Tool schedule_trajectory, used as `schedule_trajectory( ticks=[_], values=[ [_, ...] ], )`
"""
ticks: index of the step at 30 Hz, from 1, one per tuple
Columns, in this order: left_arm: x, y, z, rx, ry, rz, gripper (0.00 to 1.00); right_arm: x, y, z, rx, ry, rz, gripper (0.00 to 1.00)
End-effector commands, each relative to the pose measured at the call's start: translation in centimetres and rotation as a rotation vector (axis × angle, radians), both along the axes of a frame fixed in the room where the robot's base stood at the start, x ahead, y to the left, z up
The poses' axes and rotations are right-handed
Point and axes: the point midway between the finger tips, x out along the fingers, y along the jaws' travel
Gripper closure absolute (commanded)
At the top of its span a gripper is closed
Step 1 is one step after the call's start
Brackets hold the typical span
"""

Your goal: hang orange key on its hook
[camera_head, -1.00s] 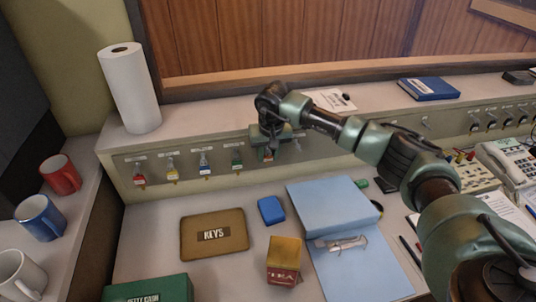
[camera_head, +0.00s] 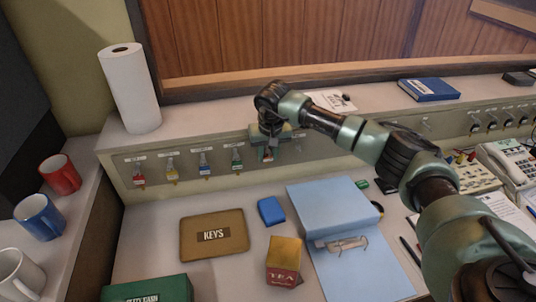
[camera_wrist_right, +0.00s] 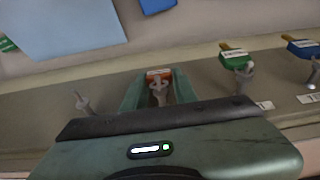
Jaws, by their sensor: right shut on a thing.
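The orange key (camera_wrist_right: 158,76) shows its orange tag between the two fingers of my right gripper (camera_wrist_right: 158,90) in the right wrist view. My right gripper (camera_head: 268,143) is shut on it, at the front of the hook panel (camera_head: 220,178), just right of the green key (camera_head: 237,158). A metal hook or key part (camera_wrist_right: 160,97) lies between the fingers; I cannot tell whether the key's ring is around a hook. In the head view the gripper hides most of the key. My left gripper is not in view.
Red (camera_head: 139,172), yellow (camera_head: 172,169) and blue (camera_head: 204,166) keys hang to the left. An empty hook (camera_wrist_right: 82,103) is beside the gripper.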

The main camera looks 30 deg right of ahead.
Motion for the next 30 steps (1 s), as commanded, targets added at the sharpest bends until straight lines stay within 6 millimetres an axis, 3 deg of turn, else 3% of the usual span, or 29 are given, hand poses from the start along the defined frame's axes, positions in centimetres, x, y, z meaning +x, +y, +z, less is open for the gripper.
schedule_trajectory(
  ticks=[12,13,15,16,30],
  values=[
    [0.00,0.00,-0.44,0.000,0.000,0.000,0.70,0.95,-0.44,0.56,-0.001,-0.023,-0.006,1.00],
    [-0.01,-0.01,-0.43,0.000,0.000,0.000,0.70,0.95,-0.44,0.56,-0.001,-0.024,-0.006,0.69],
    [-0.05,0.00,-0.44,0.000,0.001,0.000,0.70,0.93,-0.41,0.54,0.000,-0.023,-0.006,0.50],
    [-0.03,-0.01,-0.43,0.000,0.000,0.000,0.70,0.90,-0.39,0.50,-0.001,-0.023,-0.006,0.47],
    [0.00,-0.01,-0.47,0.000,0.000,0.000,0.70,0.61,-0.12,0.00,0.001,-0.012,-0.001,0.47]
  ],
)
